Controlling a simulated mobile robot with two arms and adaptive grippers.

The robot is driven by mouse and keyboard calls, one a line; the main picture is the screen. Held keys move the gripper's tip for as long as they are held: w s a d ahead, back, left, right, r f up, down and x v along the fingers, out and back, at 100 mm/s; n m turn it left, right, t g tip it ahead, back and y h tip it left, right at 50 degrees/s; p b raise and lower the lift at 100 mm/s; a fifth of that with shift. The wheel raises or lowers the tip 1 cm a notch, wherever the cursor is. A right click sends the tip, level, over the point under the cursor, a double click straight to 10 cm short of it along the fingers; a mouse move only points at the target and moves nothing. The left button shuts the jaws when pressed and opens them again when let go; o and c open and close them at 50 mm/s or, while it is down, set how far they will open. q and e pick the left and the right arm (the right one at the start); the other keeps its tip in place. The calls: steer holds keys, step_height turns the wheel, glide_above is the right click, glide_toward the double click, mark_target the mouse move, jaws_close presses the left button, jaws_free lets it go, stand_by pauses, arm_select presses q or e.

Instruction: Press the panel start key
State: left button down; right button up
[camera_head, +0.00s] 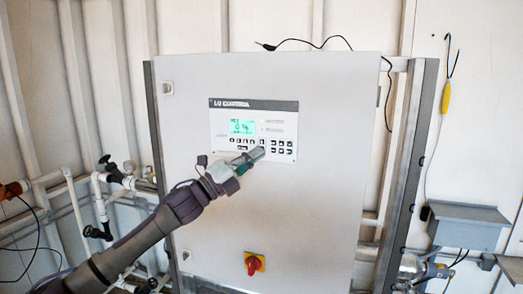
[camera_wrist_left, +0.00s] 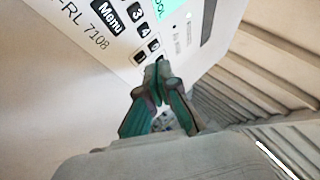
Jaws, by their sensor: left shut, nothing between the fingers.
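The control panel (camera_head: 253,130) is a white plate with a green lit display (camera_head: 243,127) and rows of small black keys, set on the front of a large grey cabinet. My left gripper (camera_head: 259,152) is shut and empty, with its tips at the lower middle of the panel, over or just in front of the keys. In the left wrist view the fingertips (camera_wrist_left: 160,66) are together close to the panel's edge keys (camera_wrist_left: 153,45), next to a Menu key (camera_wrist_left: 109,17). I cannot tell whether they touch a key. Which key is start is too small to read. My right gripper is not in view.
The cabinet (camera_head: 310,210) has a red rotary switch (camera_head: 253,263) on a yellow plate low on its front. Pipes and valves (camera_head: 115,174) stand at the left. A grey box (camera_head: 467,225) and a hanging yellow-handled cable (camera_head: 446,97) are at the right.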

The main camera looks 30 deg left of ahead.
arm_select(q)
steer(key=shift+w, duration=0.1)
steer(key=shift+w+r, duration=0.1)
steer(key=shift+w, duration=0.2)
steer(key=shift+w+a+p, duration=0.1)
steer(key=shift+w+p, duration=0.1)
steer(key=shift+p, duration=0.15)
steer(key=shift+s, duration=0.1)
stand_by(0.4)
steer(key=shift+s+f+b, duration=0.2)
steer(key=shift+s+b, duration=0.1)
steer(key=shift+b, duration=0.15)
steer(key=shift+s+r, duration=0.15)
steer(key=shift+s, duration=0.15)
